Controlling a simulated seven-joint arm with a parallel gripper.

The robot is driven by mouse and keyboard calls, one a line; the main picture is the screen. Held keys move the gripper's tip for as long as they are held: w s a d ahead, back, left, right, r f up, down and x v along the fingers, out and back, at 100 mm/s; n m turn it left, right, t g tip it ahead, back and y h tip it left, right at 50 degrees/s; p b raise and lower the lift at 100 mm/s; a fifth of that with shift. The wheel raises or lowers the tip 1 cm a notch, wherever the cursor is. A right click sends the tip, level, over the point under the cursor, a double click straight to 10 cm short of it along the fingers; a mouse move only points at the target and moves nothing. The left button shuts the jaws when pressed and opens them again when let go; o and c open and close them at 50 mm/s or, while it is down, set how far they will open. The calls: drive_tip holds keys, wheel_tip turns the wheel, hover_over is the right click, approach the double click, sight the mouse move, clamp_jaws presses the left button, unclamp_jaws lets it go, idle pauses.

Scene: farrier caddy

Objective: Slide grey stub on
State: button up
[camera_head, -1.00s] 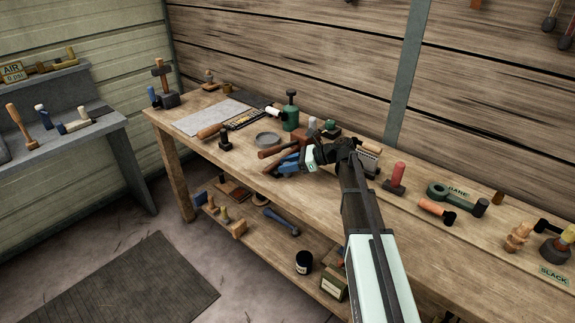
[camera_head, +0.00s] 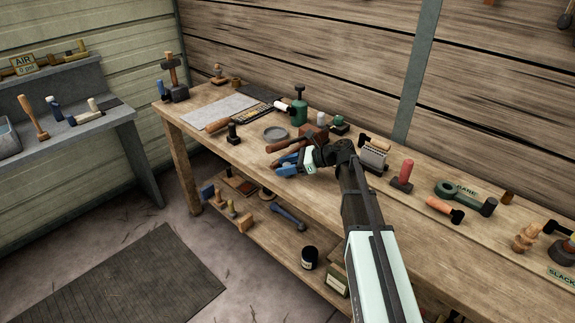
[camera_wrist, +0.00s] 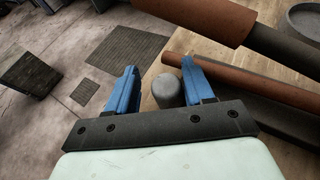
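The grey stub (camera_wrist: 168,92) shows in the wrist view as a short, round-ended grey cylinder between the two blue fingers of my gripper (camera_wrist: 160,68). The fingers stand apart. A narrow gap shows on the stub's left, and its right side looks close to the right finger; I cannot tell if they touch. In the head view my gripper (camera_head: 285,170) is low at the bench's front edge, and I cannot make out the stub there. What the stub might slide onto is not clear.
Brown-handled tools (camera_wrist: 240,87) lie just right of the fingers in the wrist view. A round grey dish (camera_head: 276,133), a green bottle (camera_head: 299,108) and a red-handled tool (camera_head: 401,174) stand on the bench (camera_head: 240,155). A dark mat (camera_head: 125,280) lies on the floor.

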drive_tip(key=shift+o, duration=0.3)
drive_tip(key=shift+w+d, duration=0.1)
drive_tip(key=shift+d+r, duration=0.1)
drive_tip(key=shift+d, duration=0.2)
drive_tip(key=v, duration=1.3)
drive_tip(key=shift+r, duration=0.15)
